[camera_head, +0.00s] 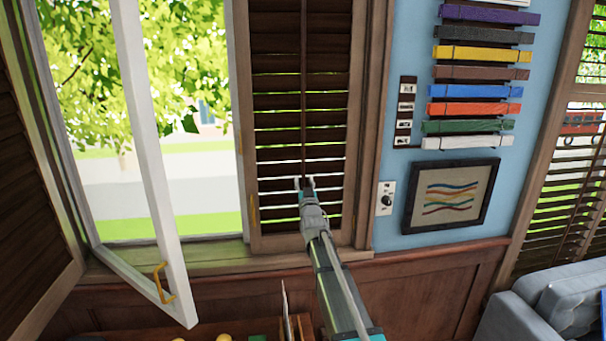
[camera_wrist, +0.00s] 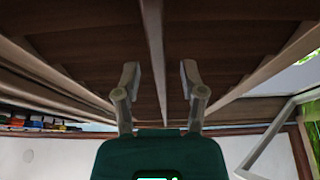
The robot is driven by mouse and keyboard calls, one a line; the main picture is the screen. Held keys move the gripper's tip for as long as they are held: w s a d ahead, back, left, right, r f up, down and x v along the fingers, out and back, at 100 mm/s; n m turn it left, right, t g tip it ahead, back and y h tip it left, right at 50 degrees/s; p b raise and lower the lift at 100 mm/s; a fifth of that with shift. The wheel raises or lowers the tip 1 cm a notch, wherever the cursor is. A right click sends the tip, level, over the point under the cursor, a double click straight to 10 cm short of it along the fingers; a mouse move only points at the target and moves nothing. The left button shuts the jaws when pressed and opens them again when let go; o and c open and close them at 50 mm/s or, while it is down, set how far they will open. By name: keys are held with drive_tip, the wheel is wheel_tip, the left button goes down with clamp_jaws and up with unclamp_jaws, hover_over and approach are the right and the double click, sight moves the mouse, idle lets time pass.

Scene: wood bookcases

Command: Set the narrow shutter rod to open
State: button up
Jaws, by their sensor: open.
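The narrow shutter rod (camera_head: 304,90) is a thin dark brown vertical bar down the middle of the brown slatted shutter (camera_head: 275,120) at the window's right side. Thin bright gaps show between the slats. My gripper (camera_head: 305,183) is at the rod's lower part, in front of the lower slats, and hides the rod's lower end. In the wrist view my gripper (camera_wrist: 160,75) has its two fingers apart, with a narrow strip that looks like the rod (camera_wrist: 155,45) between them. I cannot tell whether either finger touches it.
A white window sash (camera_head: 150,150) with a yellow handle (camera_head: 164,284) swings inward to the left. A light switch plate (camera_head: 386,198) and a framed picture (camera_head: 452,196) are on the blue wall to the right. A blue-grey sofa (camera_head: 555,300) stands at lower right.

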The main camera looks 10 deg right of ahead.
drive_tip(key=shift+p+x, duration=0.3)
drive_tip(key=shift+x, duration=1)
drive_tip(key=shift+c, duration=0.3)
clamp_jaws()
